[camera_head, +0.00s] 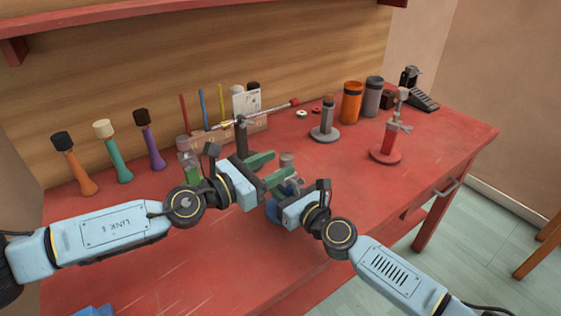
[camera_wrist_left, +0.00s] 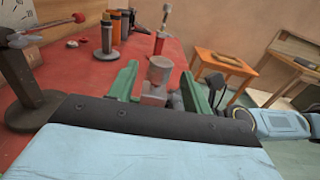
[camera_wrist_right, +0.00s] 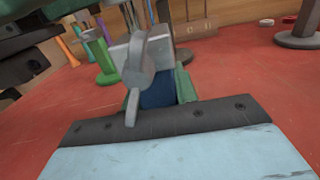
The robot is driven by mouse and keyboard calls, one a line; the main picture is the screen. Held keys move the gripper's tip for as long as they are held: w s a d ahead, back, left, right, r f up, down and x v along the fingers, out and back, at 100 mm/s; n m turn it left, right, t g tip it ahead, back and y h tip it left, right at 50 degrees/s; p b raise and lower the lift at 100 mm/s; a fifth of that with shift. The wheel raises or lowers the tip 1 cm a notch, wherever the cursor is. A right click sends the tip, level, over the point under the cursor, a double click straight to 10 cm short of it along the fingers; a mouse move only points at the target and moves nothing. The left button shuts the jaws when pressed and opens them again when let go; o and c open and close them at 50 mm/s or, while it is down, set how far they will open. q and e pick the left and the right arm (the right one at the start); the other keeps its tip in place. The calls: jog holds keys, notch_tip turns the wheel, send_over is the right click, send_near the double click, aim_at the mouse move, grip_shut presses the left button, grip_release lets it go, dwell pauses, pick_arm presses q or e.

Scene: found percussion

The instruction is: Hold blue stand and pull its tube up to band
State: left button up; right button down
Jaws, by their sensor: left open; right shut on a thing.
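My right gripper (camera_head: 284,188) is shut on the blue stand below the collar. My left gripper (camera_head: 271,168) is open, its green fingers on either side of the grey tube top (camera_wrist_left: 159,70) in the left wrist view. I cannot tell whether they touch it. No band can be made out on the tube.
A red stand (camera_head: 388,150) and a grey stand (camera_head: 325,132) stand to the right. The front tabletop is mostly clear.

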pick_arm(q)
jog(key=shift+x, duration=1.1)
grip_shut()
